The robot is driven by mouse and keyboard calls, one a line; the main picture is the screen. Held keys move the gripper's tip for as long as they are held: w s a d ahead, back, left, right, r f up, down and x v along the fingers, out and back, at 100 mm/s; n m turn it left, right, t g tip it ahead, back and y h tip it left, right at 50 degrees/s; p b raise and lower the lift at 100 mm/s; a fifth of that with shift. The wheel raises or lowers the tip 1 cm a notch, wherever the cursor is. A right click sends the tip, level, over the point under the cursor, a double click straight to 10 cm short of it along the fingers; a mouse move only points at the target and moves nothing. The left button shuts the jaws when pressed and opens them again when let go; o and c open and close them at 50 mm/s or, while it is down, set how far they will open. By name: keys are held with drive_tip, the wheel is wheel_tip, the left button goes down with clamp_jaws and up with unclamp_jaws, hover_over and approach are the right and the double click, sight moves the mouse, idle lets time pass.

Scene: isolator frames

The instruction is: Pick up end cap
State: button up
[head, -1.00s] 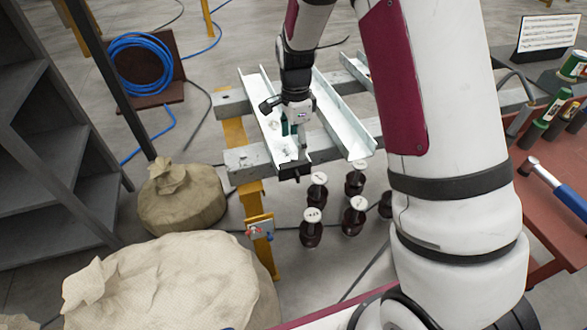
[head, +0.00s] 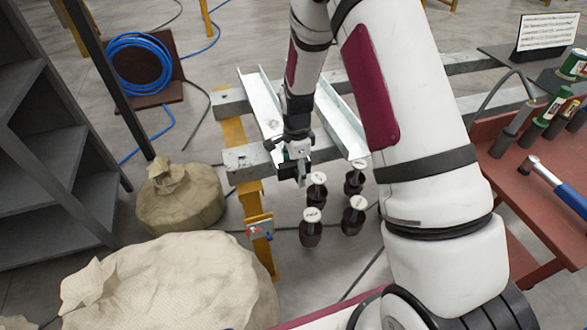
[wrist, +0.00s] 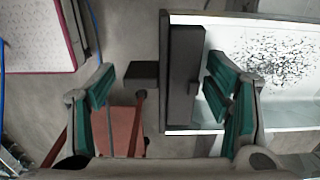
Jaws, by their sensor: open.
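The end cap appears to be the black block (wrist: 185,75) across the end of a pale steel channel (wrist: 290,118) in the wrist view. A small black tab (wrist: 141,73) sticks out from it to the left. My gripper (wrist: 163,88) is open and empty, its green-padded fingers on either side of the block, the right finger closer to it. I cannot tell how far above it they are. In the head view my gripper (head: 293,172) is over the near end of the left channel (head: 262,100) and largely hides the cap.
Several dark insulators with white caps (head: 312,215) stand on the floor just right of the channel end. A second channel (head: 342,118) lies alongside. Sacks (head: 180,200) and a grey shelf (head: 45,130) stand left; a red bench (head: 530,190) with tools stands right.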

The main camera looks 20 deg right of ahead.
drive_tip(key=c, duration=1.2)
drive_tip(key=shift+c, duration=0.2)
drive_tip(key=shift+s+r, duration=0.25)
drive_tip(key=shift+r, duration=0.1)
drive_tip(key=s+r+p, duration=0.1)
drive_tip(key=s+r, duration=0.3)
drive_tip(key=s, duration=0.4)
drive_tip(key=s+r+p, duration=0.2)
drive_tip(key=s+r, duration=0.1)
drive_tip(key=s, duration=0.6)
drive_tip(key=shift+s+r, duration=0.25)
drive_tip(key=shift+r, duration=0.15)
